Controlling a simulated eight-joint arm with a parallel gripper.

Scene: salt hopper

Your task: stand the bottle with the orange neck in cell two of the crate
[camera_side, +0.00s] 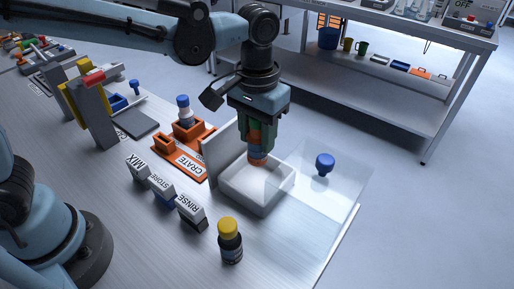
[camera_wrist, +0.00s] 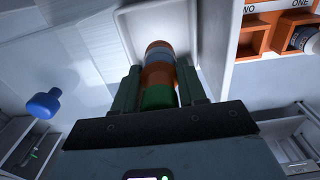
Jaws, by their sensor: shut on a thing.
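My gripper (camera_side: 258,130) is shut on a bottle with orange, blue-grey and green bands (camera_side: 257,158). The bottle's orange end points down into or just over a white open tray (camera_side: 235,196); I cannot tell if it touches the tray. In the wrist view the bottle (camera_wrist: 158,72) sits between both fingers (camera_wrist: 160,88). The orange crate (camera_side: 190,165) is left of my gripper. In the wrist view, cell two (camera_wrist: 250,40) looks empty, and cell one holds a white bottle (camera_wrist: 304,39). That bottle's blue cap (camera_side: 183,100) shows in the side view.
A white upright panel (camera_side: 221,152) stands between the crate and tray. A clear sheet with a blue knob (camera_side: 325,163) is right of the tray. A dark bottle with a yellow cap (camera_side: 230,242) and the MIX, STORE and RINSE blocks (camera_side: 192,212) stand in front.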

